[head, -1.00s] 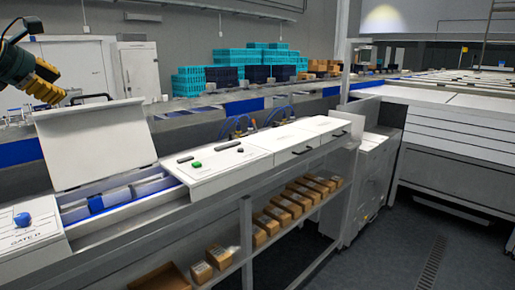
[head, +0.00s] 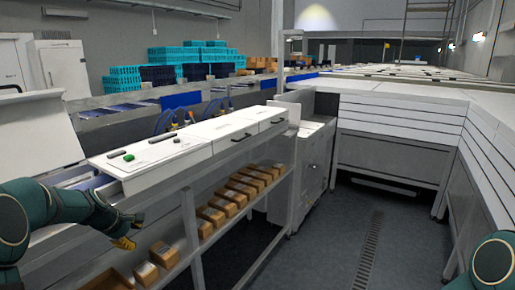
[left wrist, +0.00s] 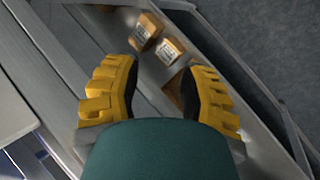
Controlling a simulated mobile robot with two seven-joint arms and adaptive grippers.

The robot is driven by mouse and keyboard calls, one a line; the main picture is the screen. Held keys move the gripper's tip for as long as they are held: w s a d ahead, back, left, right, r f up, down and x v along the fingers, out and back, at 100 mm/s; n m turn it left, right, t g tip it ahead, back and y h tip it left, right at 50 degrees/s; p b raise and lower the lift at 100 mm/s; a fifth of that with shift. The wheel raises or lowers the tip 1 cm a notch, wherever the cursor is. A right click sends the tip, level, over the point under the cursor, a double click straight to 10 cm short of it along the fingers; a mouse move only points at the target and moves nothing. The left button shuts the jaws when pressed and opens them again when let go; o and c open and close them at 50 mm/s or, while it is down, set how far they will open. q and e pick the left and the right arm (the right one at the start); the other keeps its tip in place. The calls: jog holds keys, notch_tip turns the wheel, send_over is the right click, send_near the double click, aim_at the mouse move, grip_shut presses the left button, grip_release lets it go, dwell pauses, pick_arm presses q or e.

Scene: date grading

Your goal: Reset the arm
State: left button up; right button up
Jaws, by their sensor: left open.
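My left arm, dark green, comes in from the left in the head view. Its yellow-fingered gripper (head: 126,232) hangs low in front of the counter, beside the lower shelf. In the left wrist view the two yellow fingers (left wrist: 160,95) stand apart with nothing between them, above the shelf. Part of my right arm shows at the lower right edge of the head view; its gripper is out of view.
The white counter (head: 150,160) has an upright lid (head: 35,135) at left. Several cardboard boxes (head: 212,214) line the lower shelf; some also show in the left wrist view (left wrist: 146,31). Grey floor (head: 330,245) lies clear at right, with white benches (head: 400,125) beyond.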

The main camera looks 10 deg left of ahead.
pick_arm(q)
jog(key=s+d+f+m+g+h+b, duration=0.1)
jog(key=s+d+f+m, duration=0.25)
jog(key=d+f, duration=0.7)
jog(key=s+d+f+m+g+b, duration=0.2)
jog(key=s+d+f+m, duration=0.15)
jog(key=d+f, duration=0.7)
jog(key=s+d+f+m+h+b, duration=0.1)
jog(key=s+d+f+m, duration=0.4)
jog(key=s+d, duration=0.3)
jog(key=s+d+f+m+g+h+b, duration=0.1)
jog(key=s+d+f+m, duration=0.4)
jog(key=s+d, duration=0.3)
jog(key=shift+s+d+f+b, duration=0.35)
jog(key=shift+s+d+f, duration=0.05)
jog(key=shift+s+f, duration=0.1)
jog(key=shift+a, duration=0.15)
